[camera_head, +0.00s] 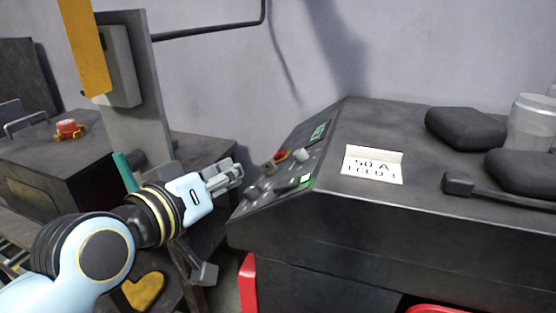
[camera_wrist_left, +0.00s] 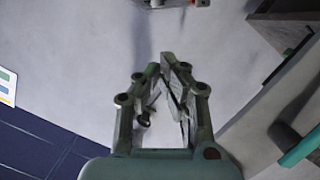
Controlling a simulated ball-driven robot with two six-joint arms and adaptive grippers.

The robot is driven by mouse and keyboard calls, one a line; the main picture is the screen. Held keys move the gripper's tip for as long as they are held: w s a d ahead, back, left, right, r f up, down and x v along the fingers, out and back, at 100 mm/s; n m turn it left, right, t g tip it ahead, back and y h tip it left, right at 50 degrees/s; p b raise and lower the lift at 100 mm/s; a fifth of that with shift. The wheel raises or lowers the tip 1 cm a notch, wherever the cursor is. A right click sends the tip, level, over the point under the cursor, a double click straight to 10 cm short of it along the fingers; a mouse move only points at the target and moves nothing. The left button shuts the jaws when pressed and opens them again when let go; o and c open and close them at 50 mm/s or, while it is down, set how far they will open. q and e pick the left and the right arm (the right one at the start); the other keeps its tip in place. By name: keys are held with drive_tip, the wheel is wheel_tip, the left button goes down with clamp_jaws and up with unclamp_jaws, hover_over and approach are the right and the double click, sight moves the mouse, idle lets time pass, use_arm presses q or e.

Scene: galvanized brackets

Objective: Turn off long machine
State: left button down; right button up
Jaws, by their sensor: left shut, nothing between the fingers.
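The long dark machine (camera_head: 400,225) fills the right half of the head view. Its sloped control panel (camera_head: 315,153) faces left and carries a red knob (camera_head: 281,155), a pale knob (camera_head: 301,155), a dark lever or handle (camera_head: 262,187), a lit green button (camera_head: 305,181) and a small green display (camera_head: 318,132). My left gripper (camera_head: 238,172) is just left of the panel, apart from the red knob. It is shut and empty; its fingertips meet in the left wrist view (camera_wrist_left: 166,62). My right gripper is not in view.
A paper sign (camera_head: 373,165), black pads (camera_head: 465,129) and a clear jar (camera_head: 532,122) sit on the machine top. Left stands another dark machine with a red button (camera_head: 67,128) and a grey post (camera_head: 138,110). Red parts (camera_head: 248,285) show below.

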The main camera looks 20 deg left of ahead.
use_arm(q)
drive_tip(key=shift+w, duration=0.15)
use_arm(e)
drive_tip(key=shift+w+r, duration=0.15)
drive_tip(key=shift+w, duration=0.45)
use_arm(q)
drive_tip(key=p, duration=0.2)
hover_over(287, 184)
drive_tip(key=a, duration=0.5)
wheel_tip(287, 184, down, 2)
drive_tip(key=shift+s+d+f, duration=0.15)
drive_tip(key=shift+d+f, duration=0.2)
drive_tip(key=shift+f, duration=0.3)
drive_tip(key=shift+s+d+f, duration=0.1)
drive_tip(key=shift+d+f, duration=0.2)
drive_tip(key=shift+f, duration=0.3)
drive_tip(key=shift+d+f, duration=0.4)
drive_tip(key=shift+f, duration=0.2)
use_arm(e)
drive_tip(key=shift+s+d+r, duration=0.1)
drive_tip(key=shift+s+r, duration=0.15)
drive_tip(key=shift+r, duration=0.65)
